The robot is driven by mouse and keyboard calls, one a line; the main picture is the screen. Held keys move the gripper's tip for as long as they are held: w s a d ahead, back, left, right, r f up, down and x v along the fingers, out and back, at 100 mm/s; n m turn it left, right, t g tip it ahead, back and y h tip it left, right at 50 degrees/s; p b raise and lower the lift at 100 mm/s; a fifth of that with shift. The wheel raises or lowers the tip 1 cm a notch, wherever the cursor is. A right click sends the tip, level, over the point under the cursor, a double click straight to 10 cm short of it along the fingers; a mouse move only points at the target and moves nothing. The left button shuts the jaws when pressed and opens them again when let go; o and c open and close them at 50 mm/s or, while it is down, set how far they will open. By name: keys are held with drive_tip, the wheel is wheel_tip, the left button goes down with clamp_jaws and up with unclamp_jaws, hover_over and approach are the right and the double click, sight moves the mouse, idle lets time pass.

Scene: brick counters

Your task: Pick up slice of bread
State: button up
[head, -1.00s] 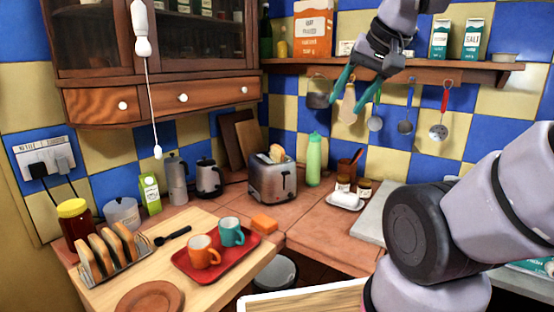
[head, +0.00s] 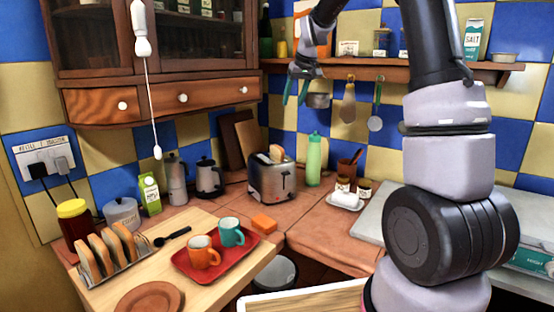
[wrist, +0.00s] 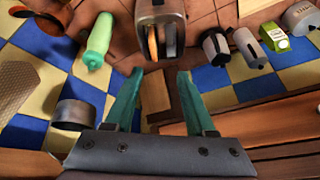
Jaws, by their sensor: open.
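A slice of bread (head: 277,153) stands partly out of the slot of the silver toaster (head: 272,182) on the corner counter. In the wrist view the toaster (wrist: 172,12) is at the top, and the bread (wrist: 153,42) shows as a tan strip in its slot. Several more bread slices (head: 99,252) stand in a wire toast rack at the lower left. My gripper (head: 295,98) is open and empty, high above and behind the toaster in the head picture, near the wall shelf. In the wrist view its teal fingers (wrist: 159,76) are apart, below the toaster.
A green bottle (head: 313,160) stands right of the toaster, a kettle (head: 209,180) to its left. Hanging utensils (head: 348,103) and the wall shelf (head: 430,68) are near my arm. The wall cabinet (head: 165,95) is left of my gripper. A red tray (head: 190,266) holds two mugs.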

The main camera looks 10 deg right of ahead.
drive_tip(key=n, duration=0.2)
approach(278, 146)
drive_tip(key=shift+w+a+g, duration=0.25)
drive_tip(key=shift+w+g, duration=0.15)
drive_tip(key=shift+w, duration=0.05)
drive_tip(key=x, duration=1.1)
drive_tip(key=shift+w+d, duration=0.1)
drive_tip(key=shift+d, duration=0.15)
clamp_jaws()
